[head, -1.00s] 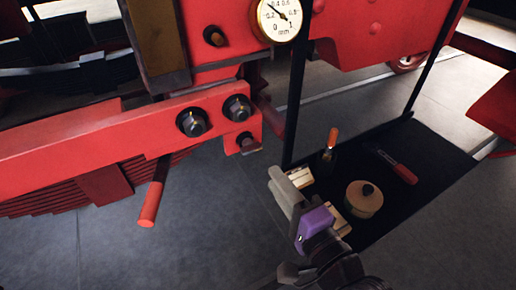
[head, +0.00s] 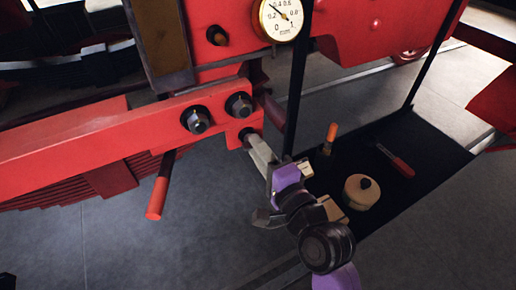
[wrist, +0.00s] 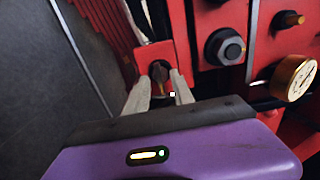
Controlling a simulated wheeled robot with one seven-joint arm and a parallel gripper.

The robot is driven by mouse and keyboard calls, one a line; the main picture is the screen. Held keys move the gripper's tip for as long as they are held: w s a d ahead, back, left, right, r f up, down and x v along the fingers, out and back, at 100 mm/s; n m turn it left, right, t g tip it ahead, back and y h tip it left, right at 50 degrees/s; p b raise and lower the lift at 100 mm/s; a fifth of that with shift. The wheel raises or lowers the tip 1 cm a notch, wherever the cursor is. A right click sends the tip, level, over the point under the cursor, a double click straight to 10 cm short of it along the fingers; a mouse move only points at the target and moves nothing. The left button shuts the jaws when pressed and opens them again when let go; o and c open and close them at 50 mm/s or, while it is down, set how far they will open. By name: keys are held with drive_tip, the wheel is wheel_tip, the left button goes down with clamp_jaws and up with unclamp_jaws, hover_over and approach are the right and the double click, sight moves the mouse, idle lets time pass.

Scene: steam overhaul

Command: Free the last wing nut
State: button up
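The wing nut (wrist: 159,72) is a small dark fastener on a red plate below the beam. In the wrist view it stands between my two pale grey fingertips. My gripper (wrist: 163,80) is open, with one finger on each side of it; I cannot tell whether either finger touches it. In the head view my gripper (head: 250,139) reaches up to the lower red bracket from the lower right, and the fingers mostly hide the nut there.
Two large hex nuts (head: 197,120) sit on the red beam (head: 90,135) above left. An orange-red rod (head: 158,190) hangs below it. A dial gauge (head: 281,18) is above. A black tray (head: 430,140) at right holds a red-handled tool (head: 401,167), an orange-handled tool (head: 330,138) and a tan pot (head: 361,192).

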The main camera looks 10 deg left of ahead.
clamp_jaws()
drive_tip(key=shift+f+n, duration=0.1)
drive_tip(key=shift+n, duration=0.2)
drive_tip(key=n+b, duration=1.4)
drive_tip(key=n, duration=0.7)
idle(0.5)
